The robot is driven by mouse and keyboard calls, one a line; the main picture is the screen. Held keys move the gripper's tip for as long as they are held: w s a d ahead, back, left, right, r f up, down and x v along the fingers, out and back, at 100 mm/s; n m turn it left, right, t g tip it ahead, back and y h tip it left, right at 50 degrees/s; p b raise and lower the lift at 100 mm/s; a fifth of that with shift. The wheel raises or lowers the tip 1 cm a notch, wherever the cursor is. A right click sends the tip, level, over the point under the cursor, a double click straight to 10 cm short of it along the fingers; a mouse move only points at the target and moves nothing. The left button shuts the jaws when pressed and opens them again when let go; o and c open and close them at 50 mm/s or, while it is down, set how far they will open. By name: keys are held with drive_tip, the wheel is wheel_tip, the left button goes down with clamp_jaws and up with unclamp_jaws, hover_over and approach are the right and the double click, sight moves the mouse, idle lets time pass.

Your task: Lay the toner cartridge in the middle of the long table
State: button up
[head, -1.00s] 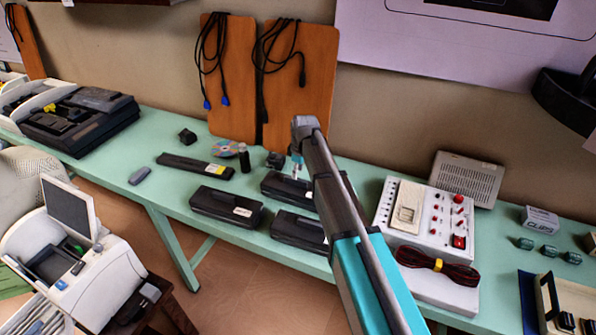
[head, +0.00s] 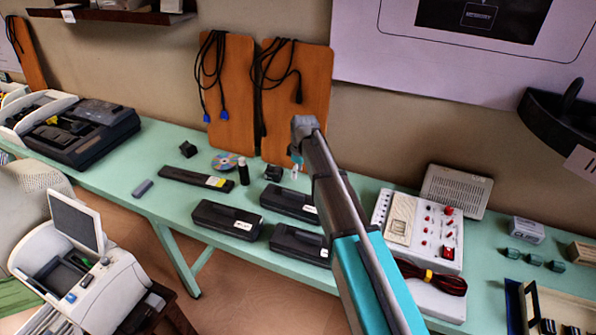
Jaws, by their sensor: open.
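The long green table (head: 160,211) runs along the wall. A long, slim black bar with a white and yellow label (head: 196,179) lies flat on it, left of the middle of the view; it looks like the toner cartridge. Three bulkier black cases with white labels, one of them at the left (head: 227,219), lie to its right and could also be cartridges; I cannot tell for sure. My gripper (head: 297,167) points down at the end of my arm, right of the slim bar and apart from it. It is small in view, and its jaws look empty. My arm hides part of the table.
A disc (head: 225,161), a dark bottle (head: 243,171) and small black blocks stand near the bar. A white control box (head: 418,228) with a red cable is at the right. A black machine (head: 85,133) fills the left end. Boards with hanging cables (head: 228,95) lean at the back.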

drive_tip(key=shift+r, duration=0.1)
idle(0.7)
drive_tip(key=s+d+m+h, duration=0.1)
drive_tip(key=s+d+m, duration=1.3)
drive_tip(key=s+d, duration=0.8)
drive_tip(key=s, duration=0.3)
drive_tip(key=shift+s, duration=0.15)
